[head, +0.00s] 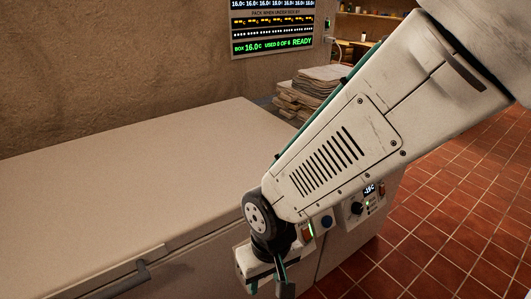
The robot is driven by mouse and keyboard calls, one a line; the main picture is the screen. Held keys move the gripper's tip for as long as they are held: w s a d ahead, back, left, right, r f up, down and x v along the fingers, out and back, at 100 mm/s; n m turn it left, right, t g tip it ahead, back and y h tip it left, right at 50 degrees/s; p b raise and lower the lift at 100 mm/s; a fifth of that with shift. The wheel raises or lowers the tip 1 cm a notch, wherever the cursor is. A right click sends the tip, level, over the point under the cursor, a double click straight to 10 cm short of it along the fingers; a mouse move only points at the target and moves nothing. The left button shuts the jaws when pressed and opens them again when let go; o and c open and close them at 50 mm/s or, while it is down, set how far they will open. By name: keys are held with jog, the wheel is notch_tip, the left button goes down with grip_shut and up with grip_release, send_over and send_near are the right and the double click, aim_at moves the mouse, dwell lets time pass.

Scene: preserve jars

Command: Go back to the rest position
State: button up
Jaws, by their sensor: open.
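My gripper (269,287) hangs at the bottom centre of the head view, in front of the pale chest (120,175). Its jaws are open and I see nothing held between them; the lower part is close to the picture's bottom edge. My arm reaches down to it from the upper right and hides part of the chest's right end. The chest's lid is shut. No jars show in this view.
A handle (128,280) sticks out of the chest's front at lower left. A control panel (355,208) is on its right end. Folded sacks (314,88) are stacked behind. A wall display (272,28) reads box 16.0C, ready. Red tiled floor (450,215) is clear at right.

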jog(key=s+d+r+m, duration=0.2)
jog(key=d+r, duration=0.8)
jog(key=d, duration=0.3)
jog(key=s+d+r+m+t, duration=0.1)
jog(key=s+d+r+m, duration=0.2)
jog(key=d+r, duration=0.7)
jog(key=d, duration=0.3)
jog(key=shift+s+d+t+h, duration=0.2)
jog(key=shift+d+t+h, duration=0.1)
jog(key=shift+h, duration=0.1)
